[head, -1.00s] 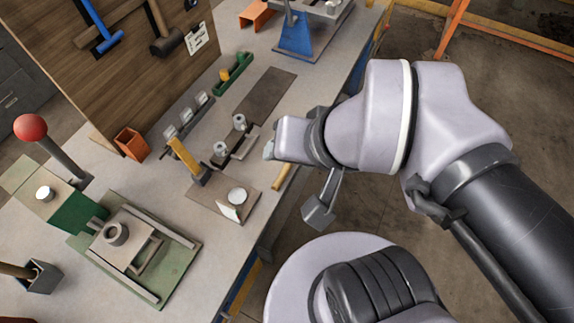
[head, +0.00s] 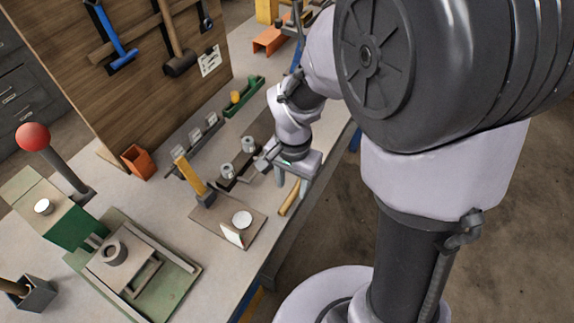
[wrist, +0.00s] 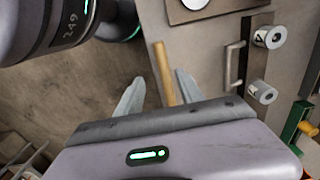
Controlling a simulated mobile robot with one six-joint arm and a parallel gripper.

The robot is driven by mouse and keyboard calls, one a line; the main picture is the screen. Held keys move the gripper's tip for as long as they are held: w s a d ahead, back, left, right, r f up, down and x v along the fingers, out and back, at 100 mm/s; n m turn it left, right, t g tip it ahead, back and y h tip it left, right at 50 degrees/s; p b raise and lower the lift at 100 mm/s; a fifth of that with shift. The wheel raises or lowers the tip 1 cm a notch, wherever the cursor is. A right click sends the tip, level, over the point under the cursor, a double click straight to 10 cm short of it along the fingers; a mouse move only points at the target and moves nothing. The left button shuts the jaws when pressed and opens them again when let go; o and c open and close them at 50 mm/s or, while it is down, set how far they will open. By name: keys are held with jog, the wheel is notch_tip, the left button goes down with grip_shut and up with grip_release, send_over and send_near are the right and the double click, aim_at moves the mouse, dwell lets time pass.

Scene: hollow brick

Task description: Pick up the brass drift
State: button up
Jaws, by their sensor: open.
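The brass drift (head: 289,200) is a short yellow-tan rod lying on the bench close to its front edge. My gripper (head: 291,183) is open and points down over the bench edge, at the drift's far end in the head view. In the wrist view the drift (wrist: 161,68) runs between the two spread fingers of my gripper (wrist: 160,88), apart from both. Its near end is hidden behind the gripper body there. I cannot tell how far above the drift the fingertips are.
A brown plate (head: 225,227) with a round white disc lies left of the drift. A dark rail with a handle and two metal cylinders (head: 249,144) stands behind it. A green press (head: 125,265) is at the left. Open floor lies beyond the bench edge.

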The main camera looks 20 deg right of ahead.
aim_at(288, 201)
jog(key=f+b, duration=0.1)
jog(key=f, duration=0.1)
jog(key=f+b, duration=0.1)
jog(key=f, duration=0.1)
jog(key=a+f+b, duration=0.1)
jog(key=f, duration=0.2)
jog(key=shift+r, duration=0.2)
jog(key=shift+c, duration=0.5)
grip_shut()
dwell(0.5)
